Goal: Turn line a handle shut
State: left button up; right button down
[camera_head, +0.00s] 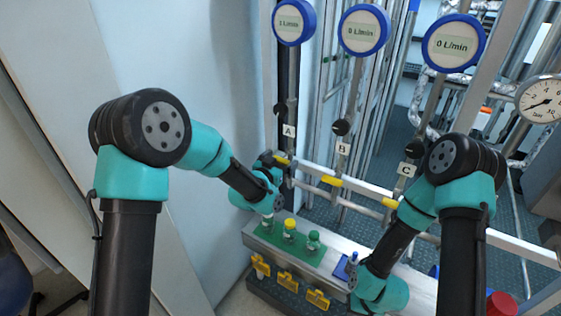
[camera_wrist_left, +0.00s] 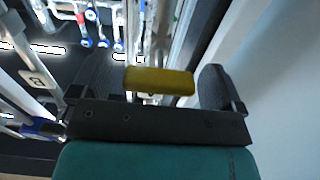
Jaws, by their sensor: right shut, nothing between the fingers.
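The yellow line A handle (camera_head: 282,160) sits on the pipe below the label A (camera_head: 289,131). The round display above line A (camera_head: 294,22) seems to read 1 L/min. My left gripper (camera_head: 272,166) is at this handle. In the left wrist view the yellow handle (camera_wrist_left: 160,81) lies crosswise between the two black fingers of the left gripper (camera_wrist_left: 155,88), which are apart with a gap on each side. My right gripper (camera_head: 354,264) is shut and empty, low near a blue pad; its fingertips are hard to make out.
Line B has a yellow handle (camera_head: 332,181) and line C another (camera_head: 391,203); their displays read 0 L/min. Below stands a bench with a green rack (camera_head: 275,245) of small capped bottles, a blue pad (camera_head: 341,267) and yellow clips (camera_head: 288,281). A wall (camera_head: 190,60) is close on the left.

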pick_arm(q)
jog(key=v, duration=1.7)
jog(key=shift+s, duration=0.2)
jog(key=shift+w, duration=0.15)
jog(key=x, duration=1.5)
jog(key=shift+w, duration=0.1)
jog(key=shift+x, duration=1.1)
jog(key=shift+n, duration=0.7)
jog(key=v, duration=1)
dwell(0.9)
dwell(0.3)
